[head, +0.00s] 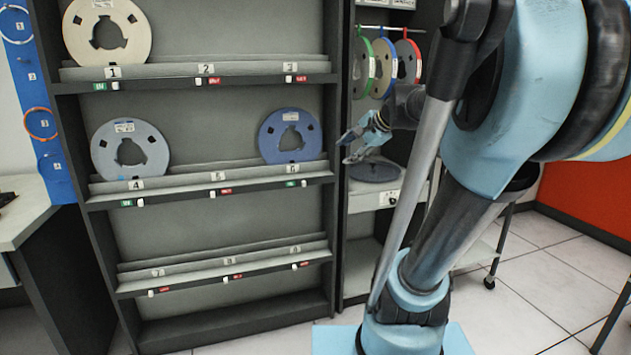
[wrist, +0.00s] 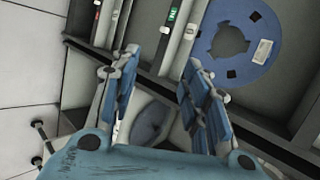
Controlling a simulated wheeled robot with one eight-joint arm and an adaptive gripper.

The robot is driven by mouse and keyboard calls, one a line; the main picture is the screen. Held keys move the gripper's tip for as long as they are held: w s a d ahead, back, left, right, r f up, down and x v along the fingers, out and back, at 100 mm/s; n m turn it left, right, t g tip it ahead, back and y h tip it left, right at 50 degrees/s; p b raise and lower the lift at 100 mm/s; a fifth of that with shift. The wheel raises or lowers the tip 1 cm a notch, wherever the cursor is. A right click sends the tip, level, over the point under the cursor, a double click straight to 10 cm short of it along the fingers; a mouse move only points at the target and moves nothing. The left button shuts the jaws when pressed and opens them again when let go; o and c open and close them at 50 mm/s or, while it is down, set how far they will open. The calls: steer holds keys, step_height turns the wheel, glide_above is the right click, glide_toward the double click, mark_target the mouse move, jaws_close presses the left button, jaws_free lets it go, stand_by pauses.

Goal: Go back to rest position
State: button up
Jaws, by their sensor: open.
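My gripper (head: 350,147) is open and empty in the head view, at the right side of the rack, above a dark round plate (head: 375,172). In the wrist view the two fingers of my gripper (wrist: 162,64) stand apart with nothing between their tips. A blue reel (head: 290,136) stands in slot 6 of the rack's middle shelf, left of my gripper. A blue reel, which looks like the same one, shows at the upper right of the wrist view (wrist: 262,55), clear of the fingers. My arm fills the right of the head view.
The rack (head: 220,70) also holds a cream reel (head: 78,42) in slot 1 and a pale grey reel (head: 103,150) in slot 4. Its bottom shelf is empty. Several reels (head: 408,65) hang behind my gripper. A desk (head: 22,215) stands left; tiled floor (head: 540,275) lies right.

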steer(key=s+d+f+n+g+h, duration=0.2)
steer(key=s+f+n, duration=0.4)
steer(key=s+f, duration=0.5)
steer(key=s+d+f+n+g+h, duration=0.3)
steer(key=s+d+f+n, duration=0.3)
steer(key=s+f, duration=0.6)
steer(key=shift+s+d+f+g+h, duration=0.2)
steer(key=shift+f+g+h, duration=0.1)
steer(key=shift+f+h, duration=0.25)
steer(key=shift+w+a, duration=0.1)
steer(key=shift+w+f, duration=0.1)
steer(key=shift+w, duration=0.25)
